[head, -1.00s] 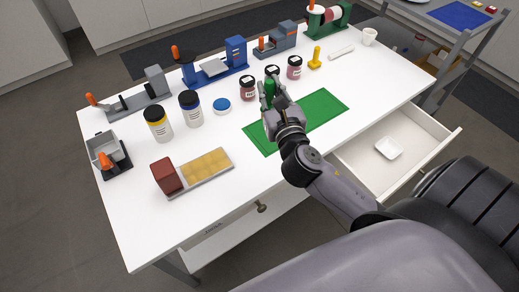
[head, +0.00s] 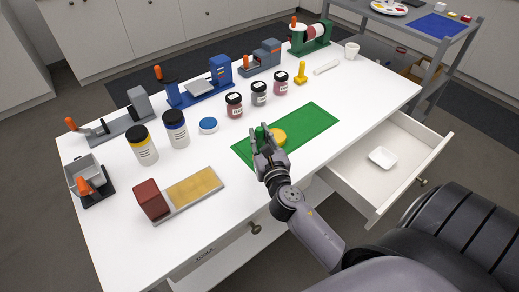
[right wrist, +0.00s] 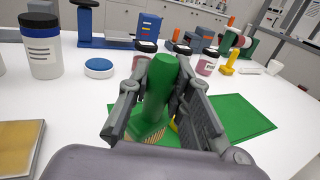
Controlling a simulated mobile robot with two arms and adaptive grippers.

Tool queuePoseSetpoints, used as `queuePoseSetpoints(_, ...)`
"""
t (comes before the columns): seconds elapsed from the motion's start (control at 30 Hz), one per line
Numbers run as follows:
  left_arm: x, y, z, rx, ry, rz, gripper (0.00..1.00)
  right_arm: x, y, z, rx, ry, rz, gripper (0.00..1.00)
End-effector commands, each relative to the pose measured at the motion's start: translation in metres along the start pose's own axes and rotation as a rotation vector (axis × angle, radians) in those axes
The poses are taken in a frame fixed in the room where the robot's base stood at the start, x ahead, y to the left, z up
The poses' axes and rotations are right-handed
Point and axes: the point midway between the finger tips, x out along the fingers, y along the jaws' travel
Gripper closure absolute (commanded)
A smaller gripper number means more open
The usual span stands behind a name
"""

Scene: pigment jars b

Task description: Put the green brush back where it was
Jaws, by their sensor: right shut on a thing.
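My right gripper (head: 262,143) is shut on the green brush (right wrist: 155,95). In the right wrist view the brush's thick green handle stands roughly upright between the fingers, with tan bristles low at its foot. In the head view only a bit of the green handle (head: 260,132) shows, over the left part of the green mat (head: 308,124). I cannot tell whether the bristles touch anything. A round yellow thing (head: 279,137) is on the mat, right beside the gripper and partly hidden by it. My left gripper is not in view.
Several lidded jars (head: 259,94) stand behind the mat. A blue lid (head: 208,125), two bottles (head: 176,130) and a shallow yellow-filled tray with a red block (head: 150,199) are to the left. An open drawer (head: 405,158) with a white dish (head: 383,157) juts out at right.

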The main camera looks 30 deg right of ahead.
Motion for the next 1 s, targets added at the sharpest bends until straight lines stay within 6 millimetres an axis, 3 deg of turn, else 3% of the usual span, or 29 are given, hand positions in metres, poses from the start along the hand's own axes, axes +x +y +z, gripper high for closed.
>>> queuePoseSetpoints(0.23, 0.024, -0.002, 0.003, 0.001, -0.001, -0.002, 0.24, 0.000, 0.000, -0.039, 0.001, 0.002, -0.002, 1.00)
queuePoseSetpoints(0.7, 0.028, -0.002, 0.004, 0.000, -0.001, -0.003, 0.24, 0.000, 0.000, -0.046, 0.000, 0.001, 0.001, 1.00)
queuePoseSetpoints(0.73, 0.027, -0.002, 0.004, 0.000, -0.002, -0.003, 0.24, 0.000, 0.000, -0.045, 0.000, 0.001, 0.001, 0.79)
queuePoseSetpoints(1.0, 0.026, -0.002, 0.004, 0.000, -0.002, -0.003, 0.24, 0.000, 0.000, -0.045, 0.000, 0.002, 0.000, 0.61)
